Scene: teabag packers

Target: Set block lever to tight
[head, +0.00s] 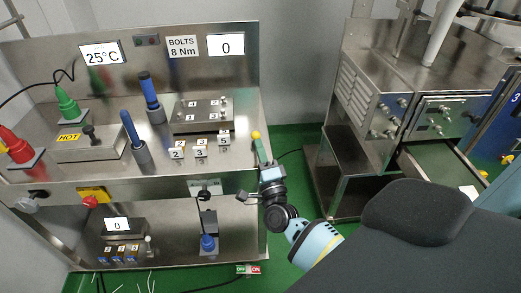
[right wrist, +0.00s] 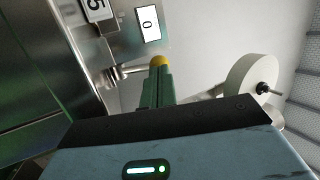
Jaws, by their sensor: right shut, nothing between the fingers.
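A lever with a yellow knob (head: 255,135) stands at the right end of the steel bench. In the right wrist view the yellow knob (right wrist: 158,61) shows just past my fingertips, with a metal rod (right wrist: 128,71) running left from it. I take this as the block lever; no tight marking is readable. My right gripper (head: 259,146) is shut and empty, its green fingers (right wrist: 156,88) pointing at the knob. I cannot tell whether they touch it. The fingers hide part of the lever. A metal block with numbered positions (head: 203,116) sits left of it. My left gripper is not in view.
Number plates (head: 201,149) stand along the bench front. Two blue-handled tools (head: 150,97) stand upright further left. The sign reads "BOLTS 8 Nm" (head: 183,47); the display beside it (head: 226,44) reads 0. Another steel machine (head: 376,94) with an open drawer (head: 440,163) stands right, across green floor.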

